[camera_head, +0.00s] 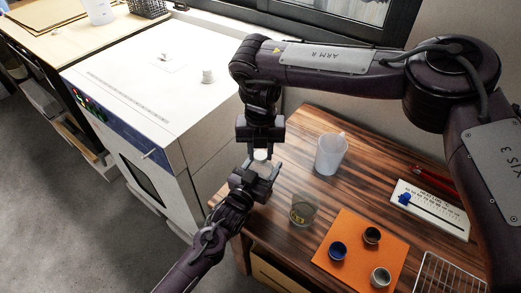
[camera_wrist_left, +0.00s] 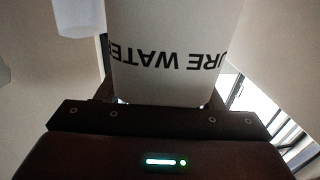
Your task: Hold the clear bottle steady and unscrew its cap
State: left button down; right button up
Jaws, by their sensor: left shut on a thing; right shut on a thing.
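The clear bottle (camera_head: 261,156) is mostly hidden between my two grippers in the head view, near the table's left edge. It fills the upper middle of the left wrist view (camera_wrist_left: 175,60), whitish with dark lettering that shows upside down. My left gripper (camera_head: 262,168) is shut around the bottle's body from below left. My right gripper (camera_head: 262,150) points down from above and is shut at the bottle's top, on the cap. The cap itself is hidden by the right fingers, so I cannot tell how far it is turned.
A white jug (camera_head: 330,153) and a glass beaker (camera_head: 303,209) stand close to the right on the wooden table. An orange mat (camera_head: 345,258) holds small cups. A white slide ruler (camera_head: 428,212) and a wire rack (camera_head: 447,274) lie farther right. The white oven (camera_head: 150,80) stands left.

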jog(key=n, duration=1.1)
jog(key=shift+n, duration=0.3)
jog(key=n, duration=0.7)
jog(key=shift+r, duration=0.1)
jog(key=n, duration=0.6)
jog(key=shift+r, duration=0.2)
jog(key=shift+r, duration=0.9)
jog(key=shift+r, duration=0.1)
